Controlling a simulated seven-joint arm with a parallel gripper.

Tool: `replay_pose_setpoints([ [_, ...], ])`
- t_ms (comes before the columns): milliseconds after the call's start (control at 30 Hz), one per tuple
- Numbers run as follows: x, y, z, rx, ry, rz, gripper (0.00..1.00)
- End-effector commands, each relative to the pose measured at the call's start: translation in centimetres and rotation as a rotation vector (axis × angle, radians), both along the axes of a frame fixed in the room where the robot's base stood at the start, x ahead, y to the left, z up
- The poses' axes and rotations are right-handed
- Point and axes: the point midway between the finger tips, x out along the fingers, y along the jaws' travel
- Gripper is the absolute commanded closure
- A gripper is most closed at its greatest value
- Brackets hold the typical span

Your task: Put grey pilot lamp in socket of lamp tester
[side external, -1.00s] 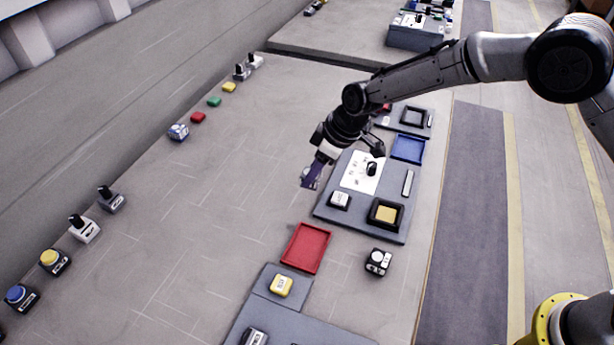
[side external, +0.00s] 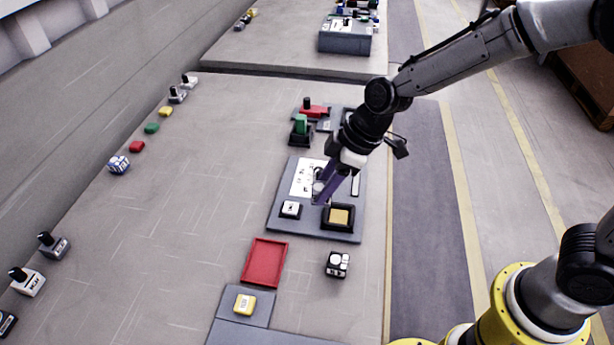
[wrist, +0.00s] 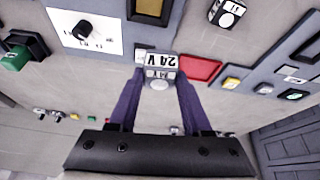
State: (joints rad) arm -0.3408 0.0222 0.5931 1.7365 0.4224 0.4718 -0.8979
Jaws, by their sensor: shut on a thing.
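My gripper (side external: 323,197) points down over the lamp tester (side external: 318,232), a grey plate, its tips in front of the plate's middle. In the wrist view its two purple fingers (wrist: 160,78) are shut on a small grey block, the pilot lamp (wrist: 159,73), with a pale round spot facing the camera. In the side view the fingers partly hide the lamp. The socket, a black square frame with a yellow-tan inside (side external: 340,217), is just right of and below the fingertips. It also shows at the wrist view's top edge (wrist: 150,9). The lamp appears above the plate and outside the socket.
The tester also carries a white panel (side external: 305,177) with a black knob and a white block (side external: 290,209). A red tray (side external: 265,261) and a black-and-white block (side external: 337,264) lie nearer. A green switch (side external: 300,129) stands beyond. Open table lies left.

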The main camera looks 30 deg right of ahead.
Motion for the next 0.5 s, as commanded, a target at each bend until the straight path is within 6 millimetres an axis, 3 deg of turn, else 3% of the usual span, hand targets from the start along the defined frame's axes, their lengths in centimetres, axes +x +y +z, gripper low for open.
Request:
replay_pose_setpoints([
  [100, -0.5, -2.9, -1.2, 0.005, 0.011, -0.05, 1.0],
  [200, -0.7, -4.3, -1.6, 0.009, 0.018, -0.089, 1.0],
  [500, -0.6, -4.8, -3.0, 0.01, 0.02, -0.104, 1.0],
])
